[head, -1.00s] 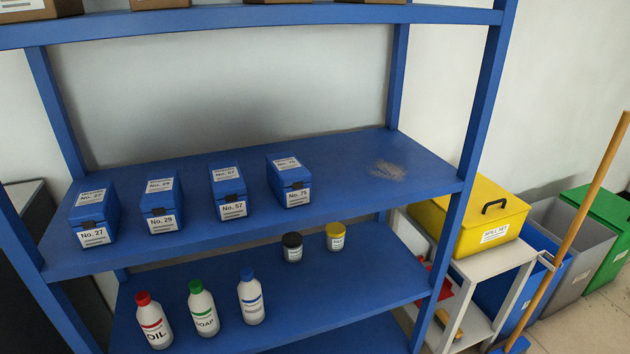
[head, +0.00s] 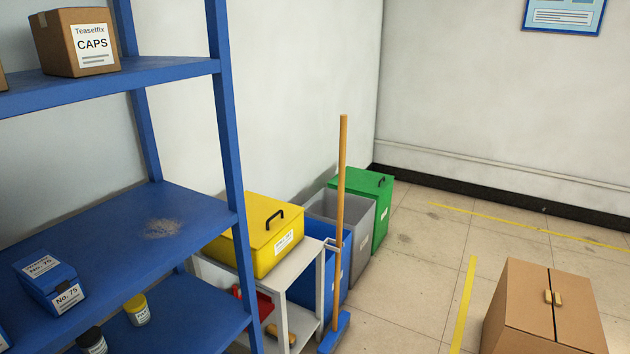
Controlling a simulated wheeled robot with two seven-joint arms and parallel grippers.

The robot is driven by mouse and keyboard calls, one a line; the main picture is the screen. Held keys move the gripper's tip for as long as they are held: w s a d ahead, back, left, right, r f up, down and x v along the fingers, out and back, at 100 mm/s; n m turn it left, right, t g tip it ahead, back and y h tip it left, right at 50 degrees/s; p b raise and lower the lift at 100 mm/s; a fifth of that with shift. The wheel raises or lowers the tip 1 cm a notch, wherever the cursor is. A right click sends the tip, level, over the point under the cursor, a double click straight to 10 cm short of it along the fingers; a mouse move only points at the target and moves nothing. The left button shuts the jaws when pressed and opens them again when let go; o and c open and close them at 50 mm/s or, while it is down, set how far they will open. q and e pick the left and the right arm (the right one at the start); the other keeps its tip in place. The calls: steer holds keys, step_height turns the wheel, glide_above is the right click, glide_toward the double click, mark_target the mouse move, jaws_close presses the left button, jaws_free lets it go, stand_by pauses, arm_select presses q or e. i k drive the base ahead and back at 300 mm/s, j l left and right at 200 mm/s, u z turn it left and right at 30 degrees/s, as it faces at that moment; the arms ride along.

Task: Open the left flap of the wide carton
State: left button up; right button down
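In the head view a brown carton (head: 528,302) stands on the tiled floor at the lower right, cut off by the bottom edge. Its top is closed, with a seam down the middle and two small tan tabs side by side at the seam. I cannot tell whether it is the wide carton. A smaller carton labelled CAPS (head: 76,45) sits on the upper shelf at the left; its top looks closed. Neither of my grippers shows in the view.
A blue shelf rack (head: 226,130) fills the left side. A yellow lidded box (head: 256,228) stands on a small white table (head: 300,268). A broom (head: 341,200) stands before blue, grey and green bins (head: 372,205). Floor between bins and carton is clear.

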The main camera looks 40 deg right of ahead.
mark_target(529, 310)
steer(key=z, duration=2.65)
steer(key=i+j+z, duration=0.1)
steer(key=i, duration=0.45)
steer(key=i+j, duration=0.35)
steer(key=i, duration=0.15)
steer(key=i+j+z, duration=0.15)
steer(key=i, duration=0.4)
steer(key=i+j+z, duration=0.1)
steer(key=i+j, duration=0.65)
steer(key=i, duration=0.25)
steer(key=i+l+z, duration=0.05)
